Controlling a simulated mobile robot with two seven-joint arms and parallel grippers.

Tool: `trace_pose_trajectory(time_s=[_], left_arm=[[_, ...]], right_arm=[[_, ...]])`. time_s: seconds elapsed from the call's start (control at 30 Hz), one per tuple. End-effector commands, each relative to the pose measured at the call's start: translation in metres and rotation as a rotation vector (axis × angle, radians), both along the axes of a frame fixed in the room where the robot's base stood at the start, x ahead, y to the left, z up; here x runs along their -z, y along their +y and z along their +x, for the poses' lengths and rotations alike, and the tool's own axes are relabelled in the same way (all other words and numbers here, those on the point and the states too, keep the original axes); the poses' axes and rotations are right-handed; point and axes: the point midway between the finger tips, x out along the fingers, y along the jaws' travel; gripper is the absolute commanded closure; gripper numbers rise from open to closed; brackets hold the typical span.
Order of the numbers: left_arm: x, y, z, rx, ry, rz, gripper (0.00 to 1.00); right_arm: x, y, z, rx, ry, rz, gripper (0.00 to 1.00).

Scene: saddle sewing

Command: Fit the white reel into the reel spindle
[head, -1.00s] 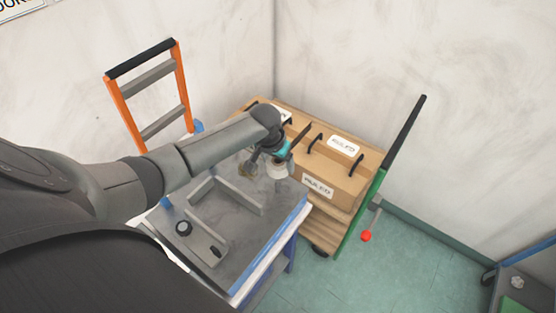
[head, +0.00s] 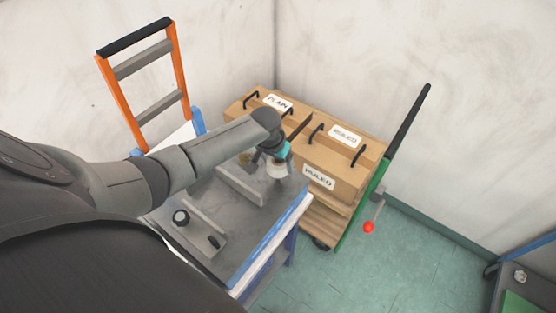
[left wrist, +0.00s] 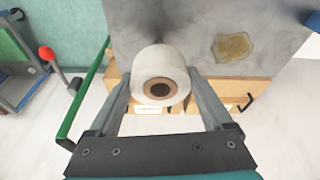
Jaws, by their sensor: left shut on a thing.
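The white reel (head: 277,171) is held by my left gripper (head: 273,158) over the far right corner of the grey-topped table (head: 262,225) in the head view. In the left wrist view the white reel (left wrist: 151,61) sits between the two fingers of the left gripper (left wrist: 160,84), with its brown hollow core facing the camera. The gripper is shut on it. Whether the reel touches the tabletop is unclear. I cannot make out the reel spindle for certain. My right gripper is not in view.
A raised grey bar (head: 240,186) is beside my arm.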

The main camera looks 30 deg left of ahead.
Motion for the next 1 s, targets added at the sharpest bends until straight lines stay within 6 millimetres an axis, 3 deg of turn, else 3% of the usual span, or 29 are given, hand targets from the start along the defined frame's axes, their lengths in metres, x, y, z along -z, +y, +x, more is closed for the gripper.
trace_pose_trajectory(time_s=[1.0], left_arm=[[-0.0005,-0.0003,0.0000,-0.001,0.000,-0.001,0.77]], right_arm=[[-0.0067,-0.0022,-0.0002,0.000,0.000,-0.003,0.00]])
